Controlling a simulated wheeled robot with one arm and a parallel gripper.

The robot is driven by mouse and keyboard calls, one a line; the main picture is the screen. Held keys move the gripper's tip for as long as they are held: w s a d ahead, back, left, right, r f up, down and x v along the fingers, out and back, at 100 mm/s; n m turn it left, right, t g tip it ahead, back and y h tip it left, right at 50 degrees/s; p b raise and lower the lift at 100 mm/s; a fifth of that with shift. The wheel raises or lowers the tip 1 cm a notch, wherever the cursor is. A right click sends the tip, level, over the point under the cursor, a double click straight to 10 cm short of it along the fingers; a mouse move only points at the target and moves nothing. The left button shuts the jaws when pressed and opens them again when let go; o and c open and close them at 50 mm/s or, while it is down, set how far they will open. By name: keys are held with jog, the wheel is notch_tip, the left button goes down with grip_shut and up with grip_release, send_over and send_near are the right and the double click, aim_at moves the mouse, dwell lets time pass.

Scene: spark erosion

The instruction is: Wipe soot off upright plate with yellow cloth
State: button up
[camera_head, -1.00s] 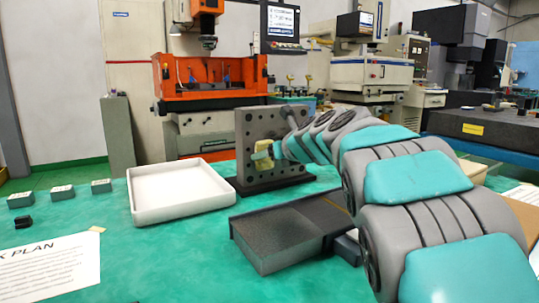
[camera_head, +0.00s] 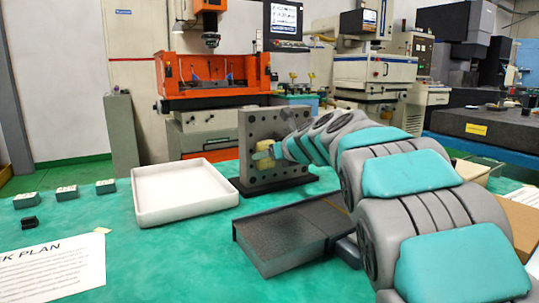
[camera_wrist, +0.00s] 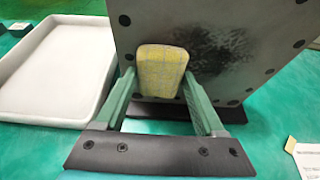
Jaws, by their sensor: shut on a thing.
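The upright plate (camera_head: 246,132) is grey with a grid of dark holes and stands on a dark base (camera_head: 262,184). In the wrist view the plate (camera_wrist: 281,25) carries a dark soot smudge (camera_wrist: 222,48) on its face, right of and behind the cloth. The yellow cloth (camera_wrist: 161,70) is a folded pad between my gripper's (camera_wrist: 160,92) green fingers, in front of the plate's lower left part. My gripper is shut on the cloth. The cloth (camera_head: 268,147) looks close against the plate, but I cannot tell whether it touches.
A white tray (camera_head: 150,216) sits left of the plate; it also shows in the wrist view (camera_wrist: 20,109). A dark grey block (camera_head: 290,238) lies in front of the plate. Small green blocks (camera_head: 66,193) and a paper sheet (camera_head: 50,275) are at the left.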

jog(key=w+d+p, duration=0.1)
jog(key=w+d, duration=0.5)
jog(key=d, duration=0.3)
jog(key=shift+w, duration=0.15)
dwell(0.9)
